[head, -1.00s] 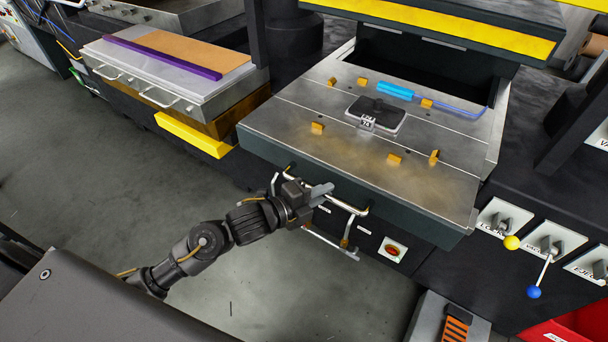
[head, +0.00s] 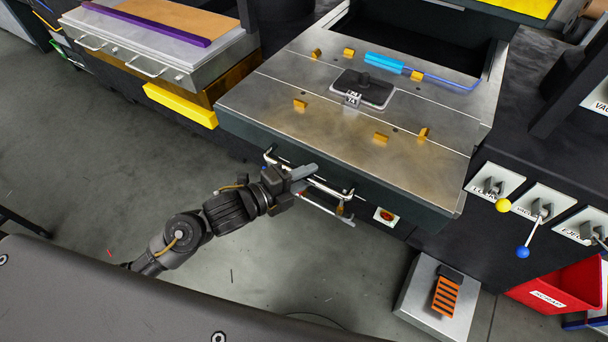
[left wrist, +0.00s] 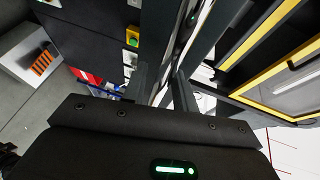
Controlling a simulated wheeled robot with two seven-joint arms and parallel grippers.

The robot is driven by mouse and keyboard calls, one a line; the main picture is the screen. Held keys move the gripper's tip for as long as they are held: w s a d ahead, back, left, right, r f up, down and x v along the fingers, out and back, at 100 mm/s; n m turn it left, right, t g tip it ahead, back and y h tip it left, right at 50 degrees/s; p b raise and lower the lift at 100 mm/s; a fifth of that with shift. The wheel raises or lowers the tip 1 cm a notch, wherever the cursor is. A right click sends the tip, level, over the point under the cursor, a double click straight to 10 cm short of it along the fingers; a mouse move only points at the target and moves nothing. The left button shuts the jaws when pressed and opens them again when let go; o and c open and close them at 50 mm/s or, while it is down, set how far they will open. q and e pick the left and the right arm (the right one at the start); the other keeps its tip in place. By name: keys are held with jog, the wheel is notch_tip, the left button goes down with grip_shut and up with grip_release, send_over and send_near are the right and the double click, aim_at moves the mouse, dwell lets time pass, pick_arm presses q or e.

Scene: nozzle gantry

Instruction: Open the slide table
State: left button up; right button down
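The slide table (head: 290,125) is a grey metal plate with a dark front edge. It juts out of the press, with a dark gap behind it. A bar handle (head: 330,189) runs along its front. My left gripper (head: 303,178) is at the handle's middle, its fingers closed around the bar. The left wrist view shows the two dark fingers (left wrist: 162,92) with the bright bar between them. My right gripper is in neither view.
Orange clamps, a blue tool (head: 384,63) and a dark block (head: 363,88) lie on the table. Right are levers with yellow and blue knobs (head: 523,252), a foot pedal (head: 447,292) and a red bin (head: 560,285). A yellow block (head: 180,105) sticks out left. The floor in front is clear.

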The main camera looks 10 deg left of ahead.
pick_arm(q)
jog(key=shift+o, duration=0.6)
jog(key=shift+a, duration=0.1)
jog(key=shift+s+a, duration=0.15)
jog(key=shift+s, duration=0.05)
jog(key=b+v, duration=0.2)
jog(key=v, duration=0.8)
